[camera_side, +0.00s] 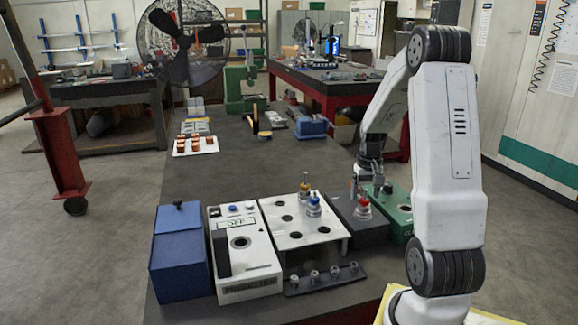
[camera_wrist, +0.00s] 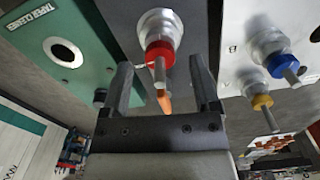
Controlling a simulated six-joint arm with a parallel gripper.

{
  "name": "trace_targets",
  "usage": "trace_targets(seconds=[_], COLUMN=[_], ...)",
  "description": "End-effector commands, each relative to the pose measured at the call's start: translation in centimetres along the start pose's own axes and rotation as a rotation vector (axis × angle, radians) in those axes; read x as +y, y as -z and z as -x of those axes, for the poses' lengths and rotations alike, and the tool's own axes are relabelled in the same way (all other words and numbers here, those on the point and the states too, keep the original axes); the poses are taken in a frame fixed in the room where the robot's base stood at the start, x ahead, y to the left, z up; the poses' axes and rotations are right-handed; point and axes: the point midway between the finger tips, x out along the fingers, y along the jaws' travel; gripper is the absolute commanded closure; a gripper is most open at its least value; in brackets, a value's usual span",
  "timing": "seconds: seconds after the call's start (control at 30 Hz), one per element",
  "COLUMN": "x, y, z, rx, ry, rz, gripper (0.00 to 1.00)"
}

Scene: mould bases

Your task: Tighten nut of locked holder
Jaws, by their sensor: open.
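A holder with a red collar (camera_side: 363,207) stands upright in the dark block (camera_side: 345,232). In the wrist view, its silver nut (camera_wrist: 159,25), red collar (camera_wrist: 160,52) and grey shank show, with an orange tip beyond. My gripper (camera_wrist: 160,66) is open, its two dark fingers on either side of the red holder's shank, with visible gaps and no clear contact. In the side view, my gripper (camera_side: 357,190) is just above and behind the red holder; its fingertips are hard to make out.
Holders with blue (camera_side: 313,205) and yellow (camera_side: 305,187) collars stand in the white plate (camera_side: 290,240), left of the dark block. A green box (camera_side: 397,212) is on its right. A white OFF box (camera_side: 240,285) and blue box (camera_side: 180,255) stand further left.

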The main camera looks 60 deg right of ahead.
Motion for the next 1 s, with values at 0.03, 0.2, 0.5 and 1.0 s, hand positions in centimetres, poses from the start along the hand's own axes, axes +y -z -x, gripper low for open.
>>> trace_targets(seconds=[0.03, 0.2, 0.5, 1.0], x=[-0.01, 0.0, 0.0, -0.01], y=[-0.04, -0.03, -0.03, -0.02], z=[-0.41, -1.03, -1.05, -1.01], rx=[-0.002, -0.001, 0.0, 0.0], ry=[0.0, 0.0, 0.0, 0.0], rz=[0.0, 0.0, 0.0, -0.017], gripper=[0.21, 0.21, 0.41, 1.0])
